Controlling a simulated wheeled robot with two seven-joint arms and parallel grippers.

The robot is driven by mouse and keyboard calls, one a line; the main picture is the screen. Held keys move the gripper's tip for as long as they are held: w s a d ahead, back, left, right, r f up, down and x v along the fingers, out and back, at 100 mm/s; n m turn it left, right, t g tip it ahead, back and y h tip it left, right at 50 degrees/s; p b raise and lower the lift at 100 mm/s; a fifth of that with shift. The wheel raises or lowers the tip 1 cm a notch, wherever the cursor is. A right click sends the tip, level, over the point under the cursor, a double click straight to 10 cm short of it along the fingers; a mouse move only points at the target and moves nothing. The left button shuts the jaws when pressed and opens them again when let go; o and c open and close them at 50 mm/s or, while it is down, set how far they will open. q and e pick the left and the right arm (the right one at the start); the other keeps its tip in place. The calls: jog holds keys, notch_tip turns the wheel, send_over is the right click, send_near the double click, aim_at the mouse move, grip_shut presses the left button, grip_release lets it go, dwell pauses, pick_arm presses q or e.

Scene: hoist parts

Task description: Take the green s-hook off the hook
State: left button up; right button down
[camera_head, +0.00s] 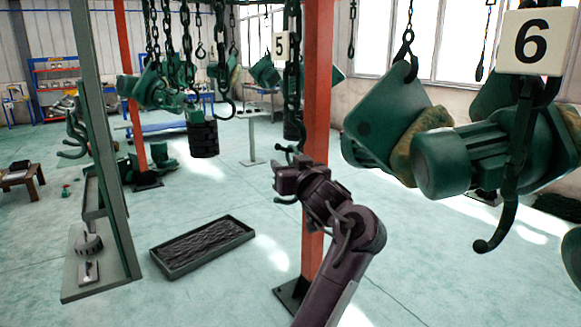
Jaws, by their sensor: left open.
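My left gripper (284,180) is open in the middle of the view, in front of the orange post. A dark green hook shape (289,150) shows just above its fingers, below a hanging chain, and a curved dark green end (285,201) shows just below them. These look like parts of a hook or s-hook at the gripper, but the gripper covers the middle, so I cannot tell how they join or whether the fingers touch them. Several other green hooks (74,142) hang by the grey post at the left. My right gripper is not in view.
The orange post (317,110) stands close behind my left arm. A large green hoist (450,162) with a hanging hook (507,215) fills the right side. A grey post (97,130) stands at the left. A black tray (203,246) lies on the floor, with free floor around it.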

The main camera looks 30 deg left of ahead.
pick_arm(q)
grip_shut()
dwell(0.4)
jog(key=shift+w+r+p, duration=0.1)
jog(key=shift+r+p, duration=0.5)
jog(key=shift+p, duration=0.2)
jog(key=shift+s+a+r+m+p, duration=0.15)
jog(key=shift+s+m+p, duration=0.15)
jog(key=shift+p, duration=0.3)
jog(key=shift+s+a+r+m+p, duration=0.1)
jog(key=shift+s+m+p, duration=0.1)
jog(key=shift+s+p, duration=0.25)
